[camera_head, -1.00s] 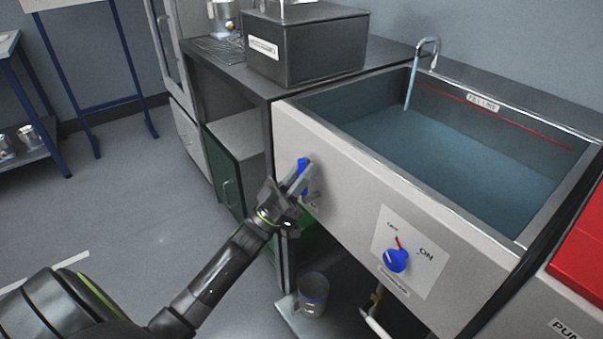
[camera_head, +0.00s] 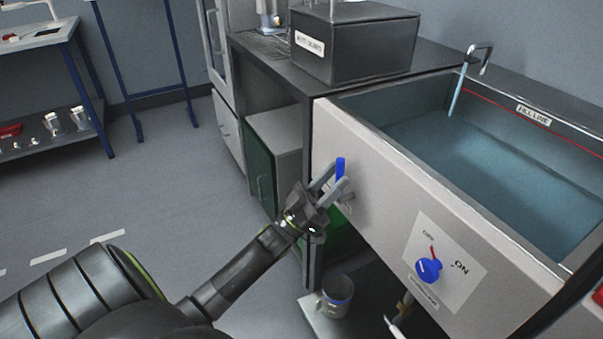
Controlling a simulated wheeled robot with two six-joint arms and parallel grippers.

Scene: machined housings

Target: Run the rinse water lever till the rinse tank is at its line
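The rinse tank (camera_head: 385,150) is a pale-fronted sink holding blue water (camera_head: 500,160). The water surface lies below the red fill line (camera_head: 500,102) on its back wall. The tap (camera_head: 482,52) has a thin blue stream (camera_head: 457,94) running from its spout into the tank. The blue-handled lever (camera_head: 340,167) stands upright on the tank's front panel, at the left. My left gripper (camera_head: 335,182) is at the lever with its fingers spread; the blue handle shows between the fingertips. Its lower part is hidden by the fingers. My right gripper is out of view.
A blue knob (camera_head: 429,270) with a red pointer sits on a white panel to the right. A dark box (camera_head: 355,50) stands on the counter. A blue-framed shelf rack (camera_head: 85,70) is far left. The floor between is clear.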

